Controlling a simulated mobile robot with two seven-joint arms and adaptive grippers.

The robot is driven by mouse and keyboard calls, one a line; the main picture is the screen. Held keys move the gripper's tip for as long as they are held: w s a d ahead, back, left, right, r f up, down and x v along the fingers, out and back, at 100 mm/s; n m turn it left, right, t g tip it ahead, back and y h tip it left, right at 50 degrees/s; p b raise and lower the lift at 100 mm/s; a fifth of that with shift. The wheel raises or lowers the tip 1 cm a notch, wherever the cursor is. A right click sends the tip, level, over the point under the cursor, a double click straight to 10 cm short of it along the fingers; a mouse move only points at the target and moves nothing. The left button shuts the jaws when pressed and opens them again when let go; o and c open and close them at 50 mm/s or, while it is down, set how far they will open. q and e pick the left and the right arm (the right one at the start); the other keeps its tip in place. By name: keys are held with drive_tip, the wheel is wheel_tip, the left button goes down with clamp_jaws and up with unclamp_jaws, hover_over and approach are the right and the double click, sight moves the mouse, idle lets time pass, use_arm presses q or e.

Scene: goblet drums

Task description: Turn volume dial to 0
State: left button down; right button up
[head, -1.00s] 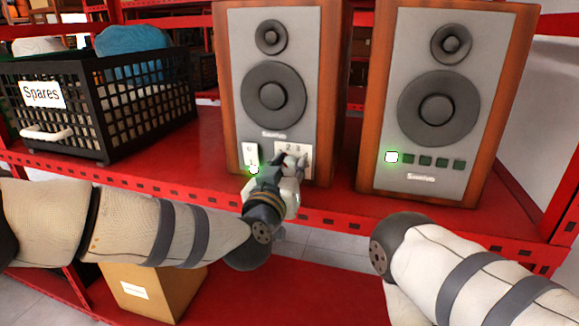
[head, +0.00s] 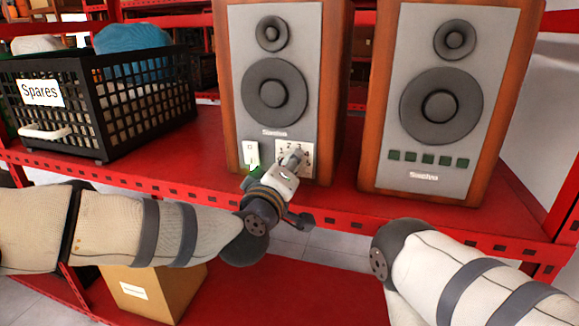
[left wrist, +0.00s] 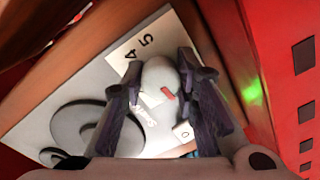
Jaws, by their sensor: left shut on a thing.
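The volume dial (left wrist: 157,72) is a pale round knob with a red mark, on a white number plate (head: 281,146) low on the left speaker (head: 310,60). In the left wrist view, a 4 and a 5 show beyond the dial and a 0 shows on its near side. The red mark lies on the side toward the 0, but its exact setting cannot be told. My left gripper (head: 292,160) is shut on the dial, one finger at each side (left wrist: 160,78). It hides most of the dial in the head view. My right gripper is out of view.
The right speaker (head: 440,50) has a row of dark green indicators (head: 427,159). A black crate (head: 95,105) labelled Spares stands at left on the red shelf (head: 200,170).

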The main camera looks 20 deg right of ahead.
use_arm(q)
drive_tip(key=shift+f+n, duration=0.15)
drive_tip(key=shift+n, duration=0.45)
drive_tip(key=c, duration=1.2)
unclamp_jaws()
drive_tip(key=shift+c, duration=0.2)
drive_tip(key=shift+s, duration=0.1)
drive_tip(key=v, duration=1.2)
drive_tip(key=shift+a, duration=0.1)
